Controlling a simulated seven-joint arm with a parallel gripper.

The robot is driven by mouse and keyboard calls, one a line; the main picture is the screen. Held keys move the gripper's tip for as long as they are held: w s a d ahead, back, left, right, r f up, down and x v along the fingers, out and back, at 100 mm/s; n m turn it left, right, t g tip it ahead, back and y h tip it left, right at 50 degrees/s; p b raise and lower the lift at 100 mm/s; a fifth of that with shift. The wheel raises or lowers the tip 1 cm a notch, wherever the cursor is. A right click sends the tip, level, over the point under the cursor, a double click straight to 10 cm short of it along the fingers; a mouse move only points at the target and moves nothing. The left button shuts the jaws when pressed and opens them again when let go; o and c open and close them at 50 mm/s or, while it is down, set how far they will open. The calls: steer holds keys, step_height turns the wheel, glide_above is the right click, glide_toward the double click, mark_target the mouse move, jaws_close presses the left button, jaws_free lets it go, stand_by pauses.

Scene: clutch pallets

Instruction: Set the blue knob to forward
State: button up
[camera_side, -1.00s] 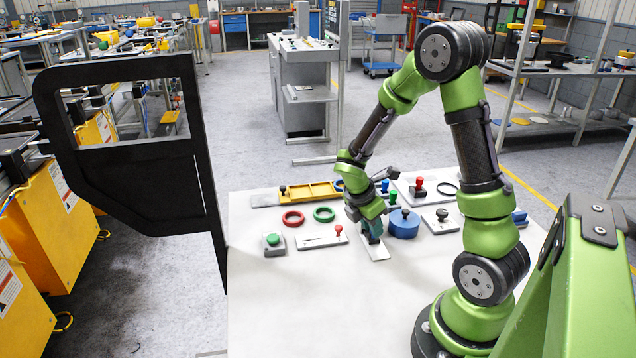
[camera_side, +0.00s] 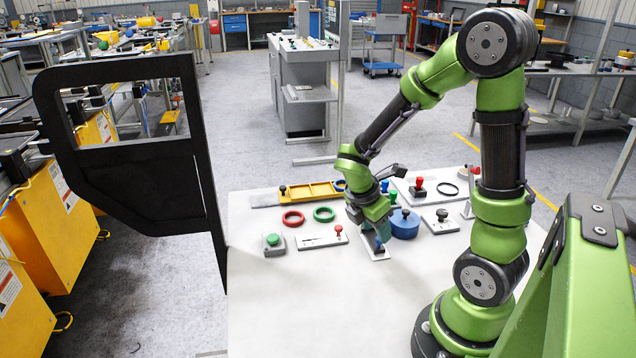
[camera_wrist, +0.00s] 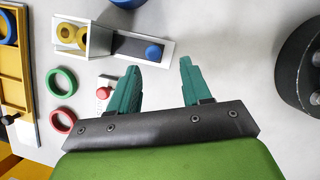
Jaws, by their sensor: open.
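The blue knob (camera_wrist: 153,52) stands on a pale plate (camera_wrist: 168,46) with a dark strip, towards the strip's right end in the wrist view. In the side view the knob (camera_side: 379,243) shows just below my gripper (camera_side: 373,233), partly hidden by it. In the wrist view my gripper (camera_wrist: 160,64) has its two teal fingers spread, with nothing between them. The knob appears just beyond the gap between the fingertips; I cannot tell whether they touch it. I can read no position marks on the plate.
A blue disc (camera_side: 404,224) stands close right of the plate. A red-knob plate (camera_side: 322,241), green button box (camera_side: 273,245), red ring (camera_side: 293,218) and green ring (camera_side: 324,214) lie left. A yellow tray (camera_side: 312,191) is behind. The table front is clear.

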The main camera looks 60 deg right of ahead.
steer(key=v, duration=1.3)
steer(key=s+a+r+m+t+y, duration=0.1)
steer(key=a+r+m+t+y, duration=0.1)
steer(key=a+m, duration=0.4)
steer(key=s+a+r+m+t+y, duration=0.1)
steer(key=a+r+m+t+y, duration=0.2)
steer(key=a+m+t, duration=0.3)
steer(key=shift+m+t+y, duration=0.5)
steer(key=shift+m+y, duration=0.1)
steer(key=shift+m, duration=2.3)
steer(key=shift+s, duration=0.15)
